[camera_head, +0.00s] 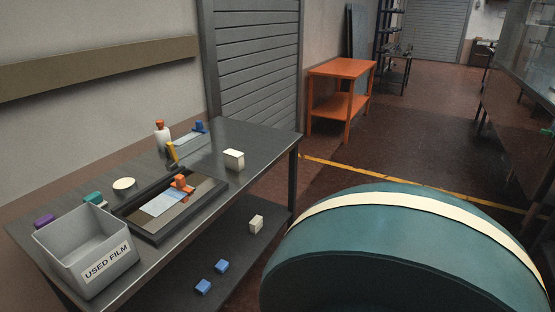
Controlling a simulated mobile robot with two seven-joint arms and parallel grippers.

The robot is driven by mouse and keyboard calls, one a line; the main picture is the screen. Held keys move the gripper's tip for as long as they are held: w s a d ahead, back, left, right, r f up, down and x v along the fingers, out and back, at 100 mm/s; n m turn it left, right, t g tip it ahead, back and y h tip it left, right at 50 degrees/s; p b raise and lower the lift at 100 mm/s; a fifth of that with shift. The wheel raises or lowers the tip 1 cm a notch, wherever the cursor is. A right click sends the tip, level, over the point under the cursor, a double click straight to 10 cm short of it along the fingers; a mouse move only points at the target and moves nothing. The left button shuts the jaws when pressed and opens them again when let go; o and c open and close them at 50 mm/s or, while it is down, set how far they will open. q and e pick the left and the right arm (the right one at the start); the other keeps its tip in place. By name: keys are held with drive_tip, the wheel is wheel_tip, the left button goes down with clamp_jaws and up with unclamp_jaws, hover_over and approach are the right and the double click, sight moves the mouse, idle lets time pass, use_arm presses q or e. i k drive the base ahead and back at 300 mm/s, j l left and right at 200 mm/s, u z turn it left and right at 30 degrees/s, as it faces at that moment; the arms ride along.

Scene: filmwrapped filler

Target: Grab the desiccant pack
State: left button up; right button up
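No item is labelled as a desiccant pack, and I cannot tell for sure which one it is. A small white block (234,159) sits on the dark workbench (262,140), near its right edge. A second pale block (256,224) lies on the lower shelf. A flat round cream disc (124,184) lies on the bench behind a dark tray (151,229). Two small blue blocks (222,266) (203,287) lie on the lower shelf. Neither of my grippers is in view.
A grey bin marked USED FILM (108,269) stands at the bench's front left. A white bottle with an orange cap (162,138) stands at the back. A large teal rounded body (400,240) fills the lower right. An orange cart (341,69) stands beyond.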

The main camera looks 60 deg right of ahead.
sight(234, 160)
drive_tip(key=z, duration=1.75)
drive_tip(key=i+l, duration=0.1)
drive_tip(key=i, duration=0.25)
drive_tip(key=i+l, duration=0.15)
drive_tip(key=i, duration=0.2)
